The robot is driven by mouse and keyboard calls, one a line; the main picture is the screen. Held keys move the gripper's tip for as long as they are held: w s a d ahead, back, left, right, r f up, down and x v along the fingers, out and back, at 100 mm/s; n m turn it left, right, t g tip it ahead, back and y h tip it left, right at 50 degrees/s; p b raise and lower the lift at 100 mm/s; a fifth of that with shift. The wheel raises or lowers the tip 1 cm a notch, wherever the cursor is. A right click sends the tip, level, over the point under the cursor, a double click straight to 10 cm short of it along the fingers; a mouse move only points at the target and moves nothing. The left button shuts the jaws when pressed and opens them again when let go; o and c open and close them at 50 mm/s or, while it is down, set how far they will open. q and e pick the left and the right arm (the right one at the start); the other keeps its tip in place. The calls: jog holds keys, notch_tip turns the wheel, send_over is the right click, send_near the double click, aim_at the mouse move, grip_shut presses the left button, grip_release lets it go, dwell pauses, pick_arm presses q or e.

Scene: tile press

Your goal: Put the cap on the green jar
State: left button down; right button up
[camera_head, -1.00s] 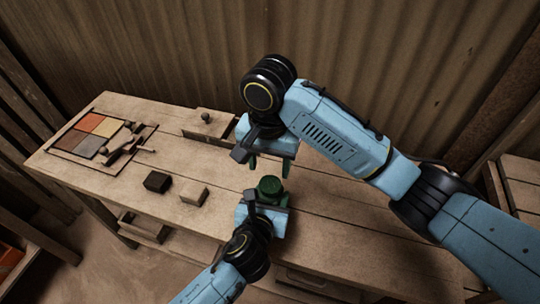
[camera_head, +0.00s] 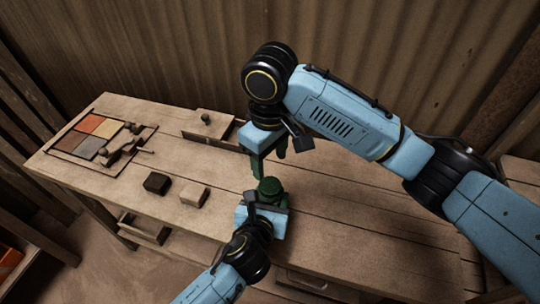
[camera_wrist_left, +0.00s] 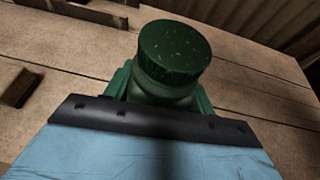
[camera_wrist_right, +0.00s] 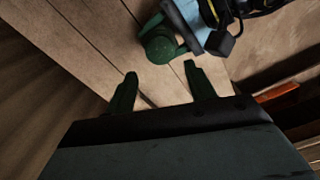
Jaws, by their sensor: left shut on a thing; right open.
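The green jar (camera_wrist_left: 165,93) stands upright on the bench, and my left gripper (camera_wrist_left: 162,98) is shut on its sides. A darker green, ribbed cap (camera_wrist_left: 174,50) sits on top of the jar and looks level; I cannot tell how tight it is. The cap also shows in the head view (camera_head: 270,185), above the left gripper's jaws. My right gripper (camera_head: 268,164) is open and empty, above and a little behind the jar. In the right wrist view, the capped jar (camera_wrist_right: 158,46) lies beyond the open fingers, apart from them.
A dark block (camera_head: 157,183) and a pale block (camera_head: 194,195) lie left of the jar. A tray of coloured tiles (camera_head: 76,163) is at the far left. A wooden box with a knob (camera_head: 207,122) is at the back. The bench right of the jar is clear.

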aim_at(269, 185)
jog(key=shift+f, duration=0.15)
jog(key=shift+f, duration=3.9)
jog(key=shift+c, duration=0.4)
jog(key=c, duration=0.7)
jog(key=o, duration=1.1)
jog(key=shift+o, duration=0.2)
jog(key=shift+a, duration=0.1)
notch_tip(269, 185, up, 12)
jog(key=shift+d, duration=0.2)
jog(key=shift+w, duration=0.1)
